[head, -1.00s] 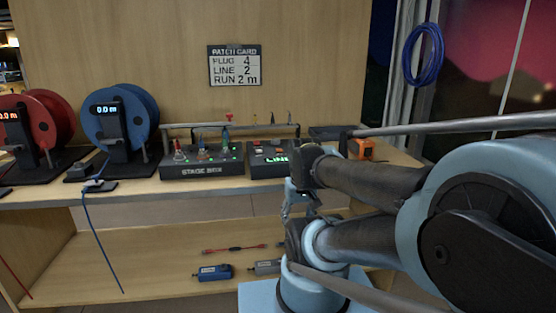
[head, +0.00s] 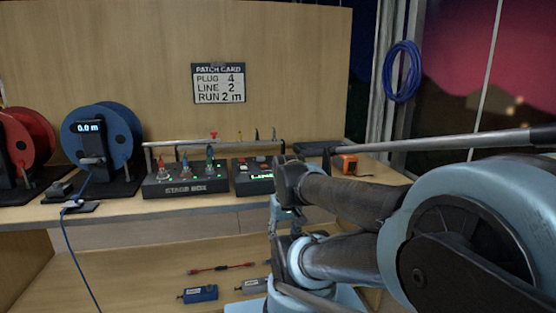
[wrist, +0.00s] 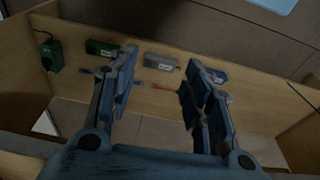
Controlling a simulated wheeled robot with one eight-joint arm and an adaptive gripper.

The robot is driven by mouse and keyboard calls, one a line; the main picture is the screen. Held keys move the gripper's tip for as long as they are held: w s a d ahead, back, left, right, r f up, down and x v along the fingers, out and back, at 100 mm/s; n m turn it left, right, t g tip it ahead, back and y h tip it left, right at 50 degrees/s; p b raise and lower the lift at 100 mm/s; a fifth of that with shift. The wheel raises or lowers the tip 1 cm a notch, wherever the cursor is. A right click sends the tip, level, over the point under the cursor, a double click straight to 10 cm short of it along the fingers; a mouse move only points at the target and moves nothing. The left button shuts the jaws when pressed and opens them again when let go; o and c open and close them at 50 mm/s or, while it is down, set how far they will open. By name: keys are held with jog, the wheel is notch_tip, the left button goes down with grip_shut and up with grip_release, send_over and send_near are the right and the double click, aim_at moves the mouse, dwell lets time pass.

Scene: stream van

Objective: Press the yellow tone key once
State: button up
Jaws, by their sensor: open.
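I cannot make out a yellow tone key in either view. The black LINE box (head: 255,181), with small keys on its top and a green lit label, stands on the bench; part of it is hidden behind my arm. The stage box (head: 186,188) with several coloured plugs stands left of it. My gripper (wrist: 162,78) is open and empty in the wrist view, its two fingers apart and above the lower shelf. In the head view it hangs at the bench's front, mostly hidden by my arm.
A blue box (head: 198,294), a grey box (head: 252,286) and a red cable (head: 222,268) lie on the lower shelf. A green box (wrist: 50,56) also shows there. A blue reel (head: 98,145) and an orange device (head: 344,164) stand on the bench.

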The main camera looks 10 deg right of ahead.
grip_shut()
dwell(1.1)
